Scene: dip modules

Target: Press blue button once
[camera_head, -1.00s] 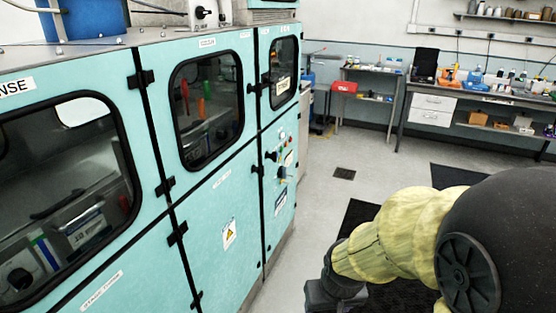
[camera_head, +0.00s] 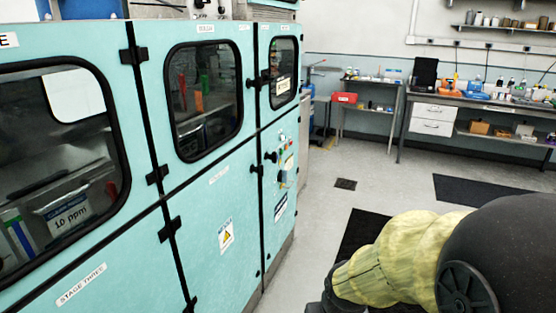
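A small control panel (camera_head: 284,165) is set in the narrow right-hand door of the turquoise cabinet (camera_head: 215,205). It carries several small buttons and knobs, with a green one near the top and a blue-grey one (camera_head: 282,177) lower down. They are too small to tell for certain which is the blue button. My arm, with a yellowish sleeve, is at the lower right, well apart from the panel. The dark end of my arm (camera_head: 335,303) is cut off by the bottom edge, and its fingers cannot be made out.
The cabinet runs along the left with windowed doors and black hinges. Clear grey floor (camera_head: 325,205) lies to its right, with dark mats (camera_head: 475,190). A workbench (camera_head: 480,105) with bottles and drawers and a small table with a red box (camera_head: 344,97) stand at the back.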

